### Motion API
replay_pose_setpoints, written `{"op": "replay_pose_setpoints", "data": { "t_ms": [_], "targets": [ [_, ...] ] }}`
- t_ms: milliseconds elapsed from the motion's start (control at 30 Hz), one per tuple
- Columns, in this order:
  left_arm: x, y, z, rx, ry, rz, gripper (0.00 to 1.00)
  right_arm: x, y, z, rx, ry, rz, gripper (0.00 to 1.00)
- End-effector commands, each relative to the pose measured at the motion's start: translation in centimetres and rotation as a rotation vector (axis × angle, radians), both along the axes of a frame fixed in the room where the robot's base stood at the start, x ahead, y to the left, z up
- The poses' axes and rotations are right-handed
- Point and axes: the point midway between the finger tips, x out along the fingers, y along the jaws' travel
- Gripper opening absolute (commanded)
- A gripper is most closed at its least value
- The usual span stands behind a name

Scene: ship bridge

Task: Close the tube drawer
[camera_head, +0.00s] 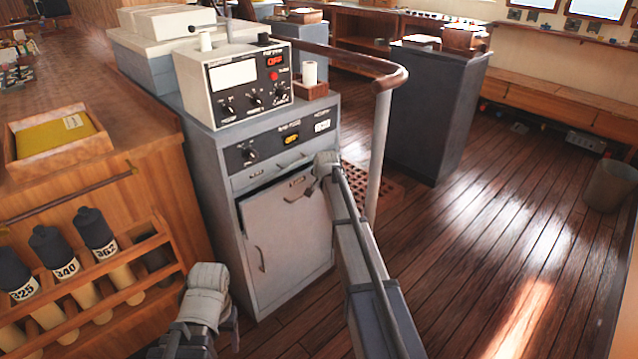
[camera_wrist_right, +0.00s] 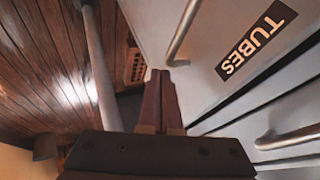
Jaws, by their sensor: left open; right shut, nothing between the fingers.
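The grey cabinet (camera_head: 226,165) stands at the centre of the head view. Its tube drawer front (camera_head: 275,208) carries a bar handle, and a dark gap shows along its top edge, so it stands out a little. In the right wrist view the black TUBES label (camera_wrist_right: 257,40) and the drawer's handle (camera_wrist_right: 183,32) are close. My right gripper (camera_wrist_right: 160,78) is shut and empty, near one end of that handle; contact cannot be told. My left gripper (camera_head: 230,325) is open and empty, low in front of the cabinet's left side.
A wooden rack with several labelled tubes (camera_head: 95,233) stands at the left. A handrail post (camera_head: 378,150) rises close to the cabinet's right side. A second dark cabinet (camera_head: 430,110) stands behind.

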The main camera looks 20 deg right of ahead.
Motion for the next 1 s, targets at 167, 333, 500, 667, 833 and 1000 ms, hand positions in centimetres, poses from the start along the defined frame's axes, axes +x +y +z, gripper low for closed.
{"op": "replay_pose_setpoints", "data": {
  "t_ms": [167, 333, 500, 667, 833, 1000],
  "targets": [
    [0.0, 0.0, 2.1, 0.000, 0.000, 0.000, 0.66, -2.5, 0.0, 2.1, 0.000, 0.000, 0.002, 0.00],
    [0.0, 0.0, 4.8, 0.000, 0.000, 0.000, 0.66, -4.4, 0.5, 4.8, 0.000, 0.000, 0.002, 0.00],
    [0.0, 0.0, 7.1, 0.000, 0.000, 0.000, 0.66, -6.2, 1.0, 7.1, 0.000, 0.000, 0.002, 0.00],
    [0.0, 0.0, 8.1, 0.000, 0.000, 0.000, 0.66, -7.0, 1.3, 8.1, 0.000, 0.000, 0.002, 0.00],
    [0.0, 0.0, 7.9, 0.000, 0.000, 0.000, 0.66, -7.1, 1.3, 7.9, 0.003, -0.001, 0.001, 0.00],
    [0.0, 0.0, 6.2, 0.000, 0.000, -0.001, 0.66, -7.9, 1.9, 6.2, 0.079, -0.026, -0.030, 0.00]
  ]
}}
